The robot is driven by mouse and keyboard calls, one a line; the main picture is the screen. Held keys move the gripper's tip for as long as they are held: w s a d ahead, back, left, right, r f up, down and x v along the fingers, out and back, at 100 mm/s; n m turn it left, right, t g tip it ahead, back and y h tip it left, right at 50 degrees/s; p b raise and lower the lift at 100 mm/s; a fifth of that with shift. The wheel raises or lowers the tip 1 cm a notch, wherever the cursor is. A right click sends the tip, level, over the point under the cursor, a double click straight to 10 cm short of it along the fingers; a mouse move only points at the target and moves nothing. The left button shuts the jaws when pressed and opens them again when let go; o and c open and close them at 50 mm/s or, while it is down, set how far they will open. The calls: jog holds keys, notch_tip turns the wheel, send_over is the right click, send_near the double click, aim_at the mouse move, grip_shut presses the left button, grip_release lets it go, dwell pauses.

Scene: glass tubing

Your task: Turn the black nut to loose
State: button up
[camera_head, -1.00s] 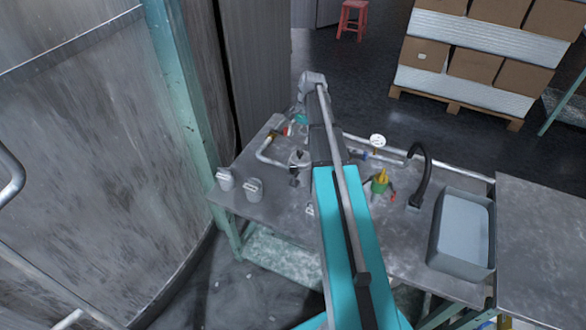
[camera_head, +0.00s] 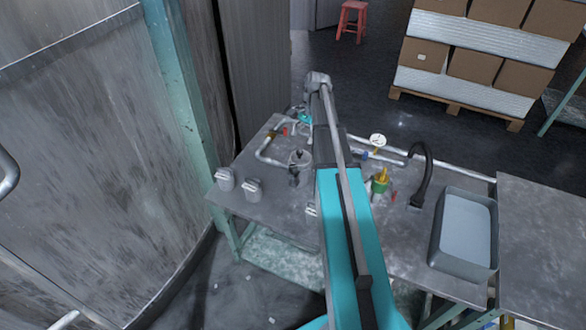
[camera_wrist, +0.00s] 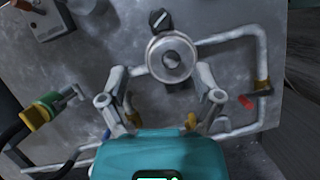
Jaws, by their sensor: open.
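A dark knob-like piece (camera_wrist: 159,19) with a pale mark sits just beyond a round grey metal fitting (camera_wrist: 172,57) in the wrist view; it may be the black nut. In the head view a dark piece (camera_head: 294,179) shows in front of the round fitting (camera_head: 300,158). My gripper (camera_wrist: 160,74) is open and empty. Its two fingers point toward the round fitting, one on each side of its near edge in the picture; I cannot tell whether they touch it. The dark piece lies beyond the fingertips.
Pale pipes (camera_wrist: 240,38) with a red-handled valve (camera_wrist: 246,102) run beside the fitting. A green and yellow valve (camera_head: 381,182), a gauge (camera_head: 377,140), a black curved hose (camera_head: 424,170) and a grey basin (camera_head: 438,238) stand right of my arm.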

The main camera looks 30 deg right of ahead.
aim_at(293, 166)
jog(key=shift+b+x, duration=5.45)
jog(key=shift+x, duration=0.75)
jog(key=shift+a, duration=0.1)
grip_shut()
jog(key=shift+n, duration=0.4)
jog(key=n+g, duration=0.1)
jog(key=n, duration=0.2)
jog(key=shift+h, duration=0.3)
jog(key=shift+a+n+g+h, duration=0.1)
jog(key=shift+n+g+h, duration=0.5)
jog(key=shift+n, duration=1.2)
